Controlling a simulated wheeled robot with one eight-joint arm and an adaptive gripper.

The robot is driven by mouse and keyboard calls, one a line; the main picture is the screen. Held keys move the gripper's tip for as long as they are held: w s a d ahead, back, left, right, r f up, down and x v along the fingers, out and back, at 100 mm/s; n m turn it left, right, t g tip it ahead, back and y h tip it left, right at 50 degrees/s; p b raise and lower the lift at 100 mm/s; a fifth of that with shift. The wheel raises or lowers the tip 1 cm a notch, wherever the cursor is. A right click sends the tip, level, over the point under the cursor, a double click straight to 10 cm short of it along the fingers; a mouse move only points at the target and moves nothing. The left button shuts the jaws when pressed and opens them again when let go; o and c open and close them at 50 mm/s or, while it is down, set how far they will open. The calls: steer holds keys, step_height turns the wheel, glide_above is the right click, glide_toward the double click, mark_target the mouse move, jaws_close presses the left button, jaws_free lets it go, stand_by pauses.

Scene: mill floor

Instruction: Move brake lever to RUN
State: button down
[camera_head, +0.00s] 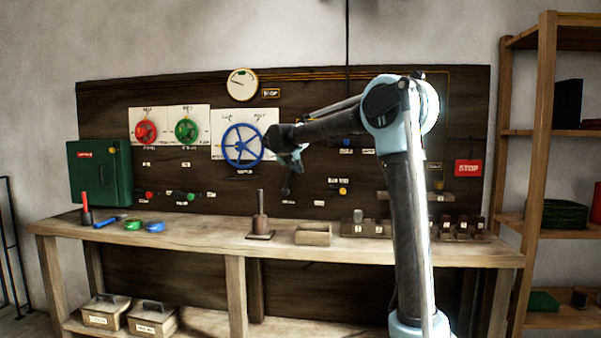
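I cannot tell for sure which control is the brake lever, as the small labels are too blurred to read. Candidates are small levers on the dark board: a red-knobbed one (149,195), a green-knobbed one (183,195), a yellow-knobbed one (342,190) and a blue-knobbed one (346,142). An upright brown handle on a flat base (260,222) also stands on the bench. My gripper (293,164) is in front of the board, just right of the blue handwheel (242,146). Its fingers are small and dark, and their opening is unclear.
Red (145,131) and green (186,131) handwheels are on the board, with a gauge (242,84) above. A green box (100,171) is at left, and a red STOP sign (468,168) at right.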

steer(key=shift+a+r, duration=0.1)
steer(key=shift+a, duration=0.3)
steer(key=shift+d, duration=0.1)
steer(key=s+d, duration=0.1)
steer(key=d, duration=0.3)
steer(key=s+a, duration=0.5)
steer(key=s, duration=0.3)
steer(key=shift+a, duration=0.4)
